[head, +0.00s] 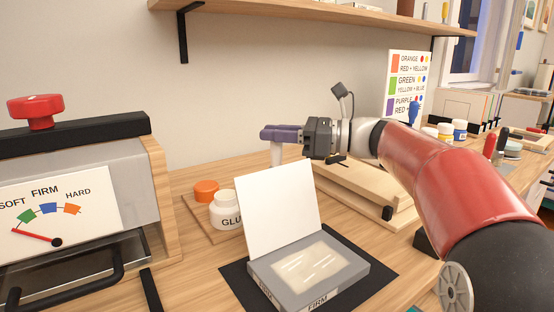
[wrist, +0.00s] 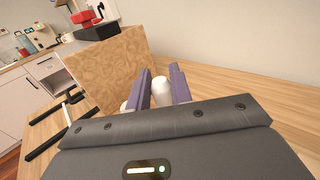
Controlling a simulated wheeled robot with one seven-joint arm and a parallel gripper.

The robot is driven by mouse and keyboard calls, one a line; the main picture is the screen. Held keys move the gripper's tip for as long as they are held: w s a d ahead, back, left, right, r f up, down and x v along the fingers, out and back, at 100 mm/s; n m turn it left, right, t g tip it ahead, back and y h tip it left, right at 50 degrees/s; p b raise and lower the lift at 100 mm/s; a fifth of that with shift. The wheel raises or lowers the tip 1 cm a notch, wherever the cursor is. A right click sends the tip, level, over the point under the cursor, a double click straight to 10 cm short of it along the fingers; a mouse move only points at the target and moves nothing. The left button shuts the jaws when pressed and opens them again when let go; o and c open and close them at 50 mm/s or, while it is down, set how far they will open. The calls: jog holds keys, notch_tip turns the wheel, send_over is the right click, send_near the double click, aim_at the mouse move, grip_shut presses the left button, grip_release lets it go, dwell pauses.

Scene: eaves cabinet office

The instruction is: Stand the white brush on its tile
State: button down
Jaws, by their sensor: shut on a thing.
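My gripper (head: 268,133) has purple fingers and is shut on a white upright thing, likely the white brush (head: 276,154). Only a short pale length of it shows below the fingers in the head view, behind the raised lid of a grey box; its lower end is hidden there. In the wrist view a white rounded cylinder (wrist: 161,91) stands between the two fingers (wrist: 162,82). I cannot make out the brush's tile in either view; the lid and the fingers hide part of the tabletop.
A grey box (head: 310,268) with its white lid (head: 278,208) raised sits on a black mat (head: 375,287). A glue pot (head: 226,211) and orange cap (head: 206,190) stand left of it. A wooden stand (head: 362,192) lies under my arm. A shelf (head: 330,14) hangs above.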

aim_at(277, 154)
jog(key=shift+f+b, duration=0.4)
jog(key=shift+f, duration=1.75)
jog(key=c, duration=1.3)
grip_release()
jog(key=shift+f, duration=0.1)
jog(key=shift+o, duration=0.2)
jog(key=s+d, duration=0.2)
jog(key=d, duration=0.9)
jog(key=shift+s+d, duration=0.15)
jog(key=shift+d, duration=0.25)
